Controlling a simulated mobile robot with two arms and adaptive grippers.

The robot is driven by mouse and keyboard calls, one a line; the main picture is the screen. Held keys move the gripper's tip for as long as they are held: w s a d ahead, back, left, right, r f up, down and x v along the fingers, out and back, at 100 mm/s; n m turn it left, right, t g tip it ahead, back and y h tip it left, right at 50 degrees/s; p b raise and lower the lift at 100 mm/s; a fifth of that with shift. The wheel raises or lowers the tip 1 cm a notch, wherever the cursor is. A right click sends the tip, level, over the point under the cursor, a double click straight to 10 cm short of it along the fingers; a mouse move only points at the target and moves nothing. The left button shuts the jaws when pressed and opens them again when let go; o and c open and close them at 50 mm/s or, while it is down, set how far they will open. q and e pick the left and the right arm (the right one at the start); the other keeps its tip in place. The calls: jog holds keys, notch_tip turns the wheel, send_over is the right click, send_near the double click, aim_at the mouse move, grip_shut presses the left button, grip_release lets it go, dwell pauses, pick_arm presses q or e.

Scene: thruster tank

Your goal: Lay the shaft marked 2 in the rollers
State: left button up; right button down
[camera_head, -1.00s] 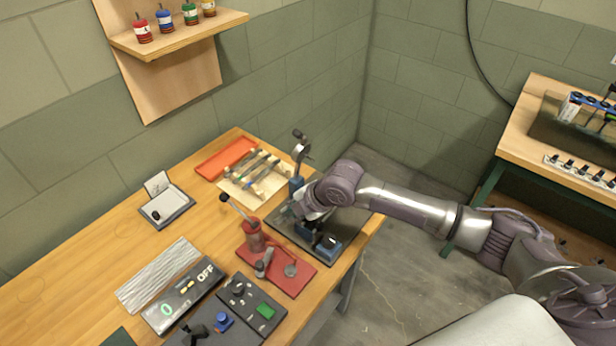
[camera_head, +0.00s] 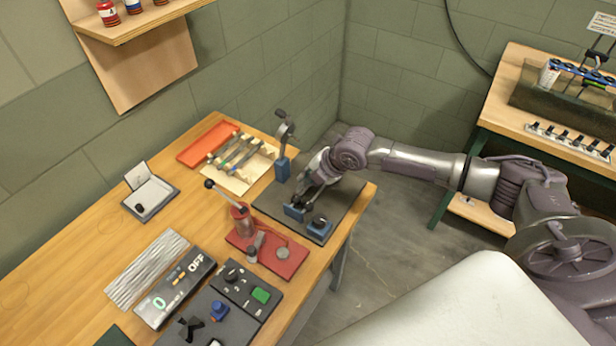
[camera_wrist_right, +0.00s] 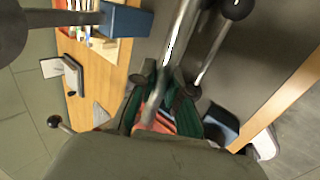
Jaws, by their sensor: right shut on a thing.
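My right gripper (camera_head: 303,198) is over the dark base plate (camera_head: 344,198) at the table's far right corner, pointing down near a small blue block (camera_head: 293,211). In the right wrist view my right gripper (camera_wrist_right: 160,103) is shut on a bare metal rod (camera_wrist_right: 178,45), apparently a shaft, that runs between its fingers. No number can be read on it. A second blue block (camera_head: 320,227) with a dark top stands at the plate's front. The arm hides part of the plate, and I cannot tell whether the rod touches the rollers. My left gripper is out of view.
A blue post (camera_head: 282,170) with a black-knobbed lever rises at the plate's left. A wooden board (camera_head: 262,160) holding several rods lies beyond it, by an orange tray (camera_head: 208,142). A red lever press (camera_head: 266,255) stands in front. Bare tabletop (camera_head: 185,215) lies to the left.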

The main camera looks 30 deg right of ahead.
jog(key=shift+f+b, duration=1)
jog(key=shift+f, duration=0.4)
jog(key=shift+f+b, duration=0.85)
jog(key=shift+f, duration=0.5)
jog(key=c, duration=1.1)
grip_release()
jog(key=v, duration=1.2)
jog(key=shift+s, duration=0.1)
